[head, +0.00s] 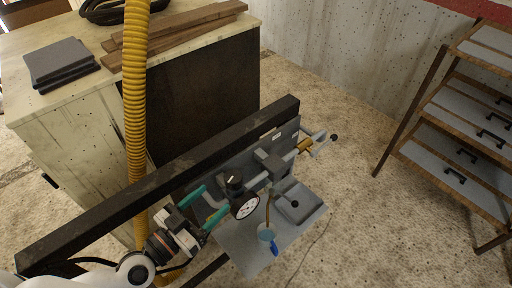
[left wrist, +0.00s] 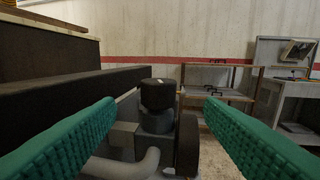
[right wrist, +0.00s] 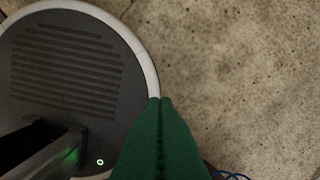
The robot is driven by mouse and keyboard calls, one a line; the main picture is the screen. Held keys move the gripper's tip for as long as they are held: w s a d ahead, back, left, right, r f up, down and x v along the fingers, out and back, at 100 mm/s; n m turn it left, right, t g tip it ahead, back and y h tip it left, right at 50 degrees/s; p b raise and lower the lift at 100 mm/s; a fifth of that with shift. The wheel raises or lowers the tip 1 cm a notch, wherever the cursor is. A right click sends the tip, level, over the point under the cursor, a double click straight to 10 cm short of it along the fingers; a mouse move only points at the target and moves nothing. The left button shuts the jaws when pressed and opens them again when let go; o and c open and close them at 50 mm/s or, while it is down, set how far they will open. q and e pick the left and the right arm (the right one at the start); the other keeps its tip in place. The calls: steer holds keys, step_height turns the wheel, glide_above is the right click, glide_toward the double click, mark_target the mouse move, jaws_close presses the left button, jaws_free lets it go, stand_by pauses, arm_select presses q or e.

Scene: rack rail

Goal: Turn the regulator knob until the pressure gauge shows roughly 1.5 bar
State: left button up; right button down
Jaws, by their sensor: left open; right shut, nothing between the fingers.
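The regulator knob (head: 234,182) is a dark cylinder with a light mark on top, on the grey panel under the dark rail. It also shows in the left wrist view (left wrist: 158,94), ahead and between the fingers. The pressure gauge (head: 247,207) has a white face just below the knob; its reading is too small to tell. In the left wrist view only the gauge's dark side (left wrist: 187,145) shows. My left gripper (head: 208,203) is open, its green fingers short of the knob and not touching it. My right gripper (right wrist: 160,105) is shut and empty above the floor, out of the head view.
A dark rail (head: 160,183) runs diagonally behind the panel (head: 250,250). A yellow hose (head: 136,90) hangs at left. A shelf rack (head: 455,120) stands far right, with open floor between.

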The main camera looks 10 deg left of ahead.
mark_target(240, 173)
arm_select(q)
steer(key=x, duration=0.1)
steer(key=p+x, duration=0.1)
steer(key=x, duration=0.1)
steer(key=p+x, duration=0.1)
steer(key=shift+w+r, duration=0.35)
steer(key=shift+w, duration=0.05)
steer(key=x, duration=0.2)
steer(key=p+x, duration=0.1)
steer(key=x, duration=0.1)
steer(key=shift+w+d+f, duration=0.2)
steer(key=shift+w+d, duration=0.25)
steer(key=shift+w, duration=0.15)
steer(key=shift+w+d+f, duration=0.1)
steer(key=shift+w+d, duration=0.05)
steer(key=shift+w, duration=0.15)
arm_select(e)
steer(key=r, duration=0.2)
steer(key=s+a+r, duration=0.1)
steer(key=shift+r, duration=0.35)
steer(key=shift+d, duration=0.15)
